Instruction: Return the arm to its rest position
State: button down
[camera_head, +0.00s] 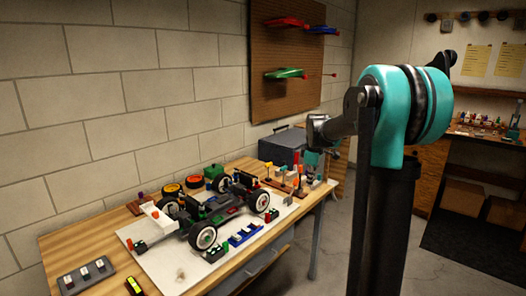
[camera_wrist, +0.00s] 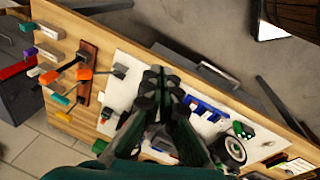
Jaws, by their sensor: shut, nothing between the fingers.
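My gripper (camera_wrist: 164,78) shows in the wrist view with its dark fingers together and nothing between them. It is above the workbench (camera_wrist: 275,132), over the white mat (camera_wrist: 126,62). In the head view my arm rises on the right, with a teal joint at the top. A small teal part of it shows behind the bench's far end, and the fingers are hard to make out there. The RC car chassis (camera_head: 222,211) stands on the white mat (camera_head: 165,265). One of its wheels (camera_wrist: 232,151) shows to the right of my fingers.
A blue part (camera_head: 244,235) lies in front of the car. A tool rack (camera_head: 283,184) and a grey toolbox (camera_head: 284,147) stand at the bench's far end. A pegboard (camera_head: 293,85) hangs on the wall. Open floor (camera_head: 315,262) lies right of the bench.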

jog(key=s+f+m, duration=0.4)
jog(key=s+f, duration=0.1)
jog(key=s, duration=0.6)
jog(key=s+f+m+t, duration=0.1)
jog(key=s+f+m, duration=0.3)
jog(key=s, duration=0.7)
jog(key=s+f+m, duration=0.4)
jog(key=s+f, duration=0.3)
jog(key=s, duration=0.4)
jog(key=shift+d+t, duration=0.15)
jog(key=shift+t, duration=0.25)
